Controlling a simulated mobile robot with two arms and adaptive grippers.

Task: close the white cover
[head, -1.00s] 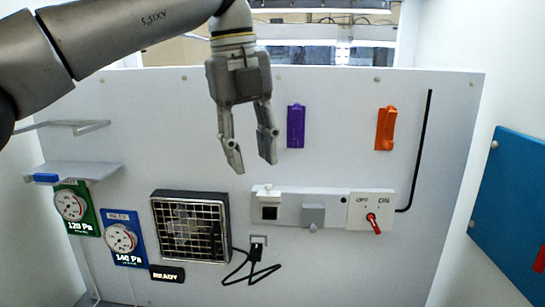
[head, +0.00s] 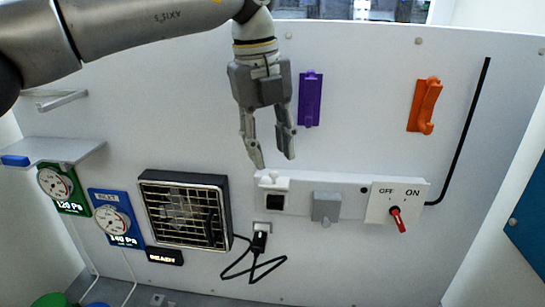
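The white cover (head: 273,181) is a small hinged flap with a knob on the left socket of the white strip on the wall panel. It stands raised above a dark square socket opening (head: 275,202), which shows uncovered. A grey cover (head: 326,206) to its right hangs down over its place. My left gripper (head: 273,162) points down just above the white cover, its fingers apart with nothing between them. Whether a fingertip touches the cover cannot be told. My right gripper is not in view.
A switch plate (head: 385,212) with a red lever is at the strip's right end. A fan grille (head: 186,211) is lower left, and a black plug (head: 259,241) with a looped cable is below the socket. Purple (head: 310,99) and orange (head: 425,105) holders are mounted above.

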